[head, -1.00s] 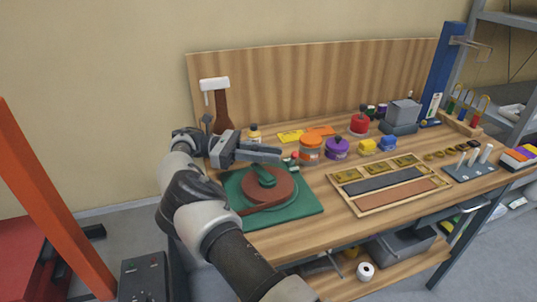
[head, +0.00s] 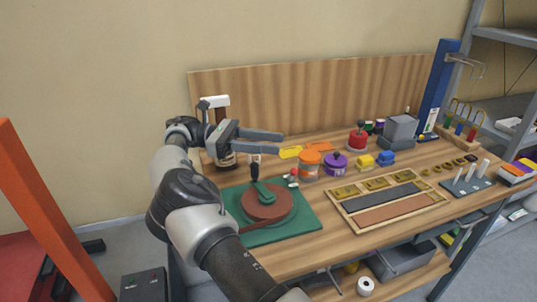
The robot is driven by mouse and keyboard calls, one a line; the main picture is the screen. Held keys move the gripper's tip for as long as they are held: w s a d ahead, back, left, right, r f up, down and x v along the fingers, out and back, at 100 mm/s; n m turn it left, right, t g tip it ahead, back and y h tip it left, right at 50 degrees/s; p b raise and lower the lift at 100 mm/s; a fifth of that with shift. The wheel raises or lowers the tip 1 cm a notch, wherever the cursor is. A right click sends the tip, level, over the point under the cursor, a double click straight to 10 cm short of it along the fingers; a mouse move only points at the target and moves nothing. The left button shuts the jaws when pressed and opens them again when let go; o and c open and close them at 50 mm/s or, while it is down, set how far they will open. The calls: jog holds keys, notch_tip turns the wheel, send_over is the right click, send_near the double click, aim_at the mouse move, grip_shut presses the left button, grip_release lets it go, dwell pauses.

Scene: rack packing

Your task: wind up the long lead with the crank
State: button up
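The winder is a round brown reel (head: 268,208) on a green base plate (head: 300,222) at the left of the workbench. A green crank arm (head: 264,192) lies across its top, with a dark upright handle (head: 255,171) at its far end. A strip of brown lead (head: 254,228) runs off the reel's front edge to the left and passes behind my arm. My gripper (head: 281,143) is open and empty, with its two fingers pointing right, above and beyond the crank handle. The far end of the lead is hidden.
Lidded jars in orange (head: 309,163) and purple (head: 335,163) stand right of the winder. A wooden tray (head: 392,202) lies farther right. A wooden back panel (head: 310,100) rises behind the bench. Bare bench top shows between winder and tray.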

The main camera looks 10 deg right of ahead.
jog(key=shift+r, duration=0.5)
jog(key=shift+c, duration=0.4)
jog(key=c, duration=0.4)
jog(key=shift+a+r+t, duration=0.2)
jog(key=shift+t, duration=0.2)
jog(key=c, duration=0.3)
jog(key=s+a+f+n+t+p, duration=0.1)
jog(key=a+n+t, duration=0.1)
jog(key=a, duration=0.1)
jog(key=a+f+n+t+p, duration=0.1)
jog(key=a+n+t, duration=0.1)
jog(key=a+t, duration=0.1)
jog(key=s+a+n+t+p, duration=0.1)
jog(key=a+n+t, duration=0.1)
jog(key=a+t, duration=0.1)
jog(key=shift+s+f, duration=0.3)
jog(key=shift+f, duration=0.1)
grip_shut()
jog(key=s+a+f+n+t+y, duration=0.4)
jog(key=s+a+n+t, duration=0.15)
jog(key=a, duration=0.45)
jog(key=shift+m, duration=0.35)
jog(key=x, duration=0.8)
jog(key=r+x, duration=0.1)
jog(key=x, duration=0.4)
jog(key=shift+w, duration=0.35)
jog(key=shift+w+d, duration=0.25)
jog(key=shift+d, duration=0.15)
